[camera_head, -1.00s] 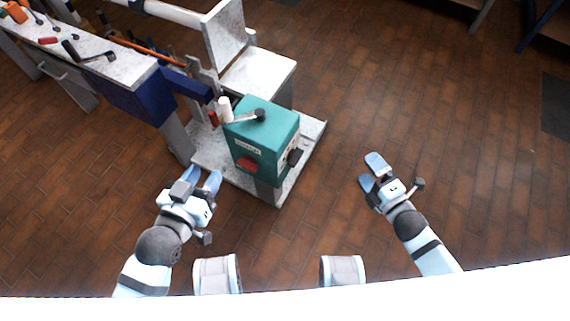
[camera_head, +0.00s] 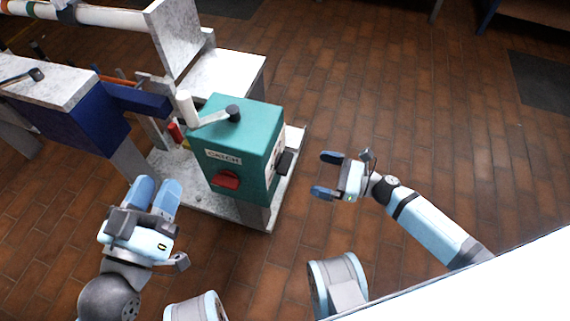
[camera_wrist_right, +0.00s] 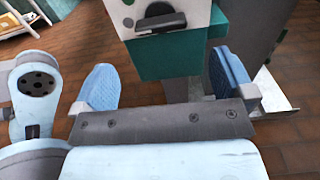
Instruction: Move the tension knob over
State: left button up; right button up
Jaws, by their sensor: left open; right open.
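A teal box (camera_head: 243,125) stands on a pale base and has a crank on top. A black knob (camera_head: 284,161) is on its right side, on a white plate; it also shows in the right wrist view (camera_wrist_right: 160,20), at the top. A red knob (camera_head: 226,180) is on the front below a label reading CATCH. No label naming the tension knob is legible. My right gripper (camera_head: 324,175) is open and empty, right of the box, fingers pointing toward the black knob but apart from it. My left gripper (camera_head: 155,194) is open and empty, left of and nearer than the box.
The crank (camera_head: 212,119) has a white handle and sticks up at the left. A dark blue beam (camera_head: 137,100) and a speckled bench (camera_head: 45,78) lie to the left. A white-grey upright plate (camera_head: 178,35) stands behind. The floor on the right is clear.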

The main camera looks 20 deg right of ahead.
aim_at(286, 162)
jog(key=b+x, duration=0.1)
jog(key=x, duration=0.9)
jog(key=shift+w, duration=0.1)
pick_arm(q)
notch_tip(286, 162, down, 2)
jog(key=shift+d+g, duration=0.1)
jog(key=shift+g, duration=0.3)
pick_arm(e)
jog(key=c, duration=0.9)
